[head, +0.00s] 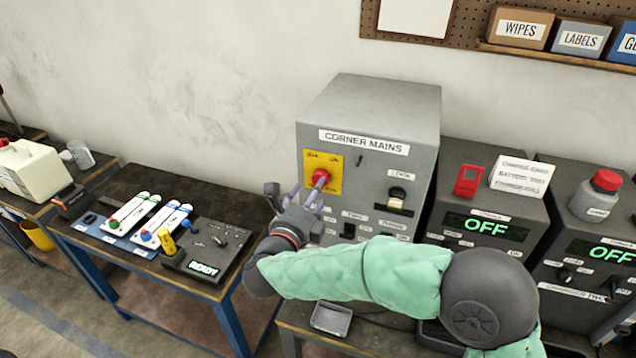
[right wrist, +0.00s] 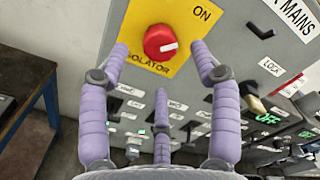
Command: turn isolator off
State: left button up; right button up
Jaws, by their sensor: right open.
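The isolator is a red rotary knob (head: 321,177) on a yellow plate (head: 335,160) on the front of the grey CORNER MAINS box (head: 410,115). In the right wrist view the red knob (right wrist: 160,41) has a white pointer mark toward its right side, and the plate (right wrist: 182,18) reads ON and ISOLATOR. My right gripper (head: 303,192) is in front of the knob. In the right wrist view its purple fingers (right wrist: 160,55) are open, spread to either side of the knob with gaps. The left gripper does not show.
The mains box also has a LOCK part (head: 397,193) and small switches below. Two units with green OFF displays (head: 487,226) stand to the right. A bench on the left holds a black READY device (head: 205,267) and coloured strips (head: 130,212).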

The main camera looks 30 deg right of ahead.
jog(key=shift+x, duration=2.5)
jog(key=shift+a, duration=0.1)
jog(key=c, duration=1.1)
